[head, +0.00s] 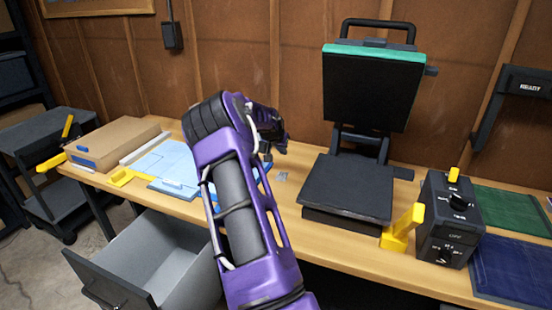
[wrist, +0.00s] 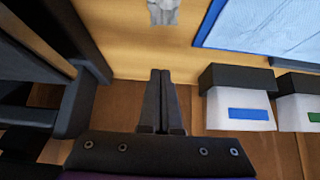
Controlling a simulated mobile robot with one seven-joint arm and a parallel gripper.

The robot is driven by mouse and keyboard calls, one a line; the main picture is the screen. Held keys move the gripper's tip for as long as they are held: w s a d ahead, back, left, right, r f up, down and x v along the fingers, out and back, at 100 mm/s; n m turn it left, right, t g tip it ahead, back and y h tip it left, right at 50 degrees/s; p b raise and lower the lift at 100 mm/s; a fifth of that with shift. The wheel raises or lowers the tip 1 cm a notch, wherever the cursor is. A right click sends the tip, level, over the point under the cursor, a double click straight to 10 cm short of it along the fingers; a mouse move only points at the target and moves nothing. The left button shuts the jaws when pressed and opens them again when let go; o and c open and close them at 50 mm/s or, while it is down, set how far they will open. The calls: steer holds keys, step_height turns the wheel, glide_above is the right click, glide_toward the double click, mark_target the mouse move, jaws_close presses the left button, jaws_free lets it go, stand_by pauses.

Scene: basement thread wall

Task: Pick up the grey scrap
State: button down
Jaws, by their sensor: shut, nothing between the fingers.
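The grey scrap (head: 281,176) is a small crumpled piece lying on the wooden table, just right of the blue-edged sheet and left of the black press. In the wrist view the scrap (wrist: 163,11) shows at the top edge, partly cut off by the frame. My gripper (wrist: 161,75) is shut and empty, with its black fingers together. In the wrist view the scrap lies beyond the fingertips, nearly in line with them and apart from them. In the head view my purple arm hides part of the table, and the fingertips are hard to make out.
The black press (head: 347,188) stands right of the scrap, with its upper plate (head: 372,88) raised. A light blue sheet (wrist: 265,20) lies beside the scrap. White boxes with black tops (wrist: 239,105) stand near the wall. A yellow-handled control box (head: 449,220) is farther right. An open drawer (head: 160,260) juts out below.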

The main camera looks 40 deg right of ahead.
mark_target(282, 175)
steer(key=x, duration=0.9)
steer(key=shift+d+f, duration=0.15)
steer(key=shift+f, duration=0.15)
steer(key=shift+s+a, duration=0.2)
steer(key=shift+a, duration=0.3)
steer(key=shift+s+a, duration=0.35)
steer(key=shift+a, duration=0.3)
steer(key=shift+s+a, duration=0.35)
steer(key=shift+a, duration=0.3)
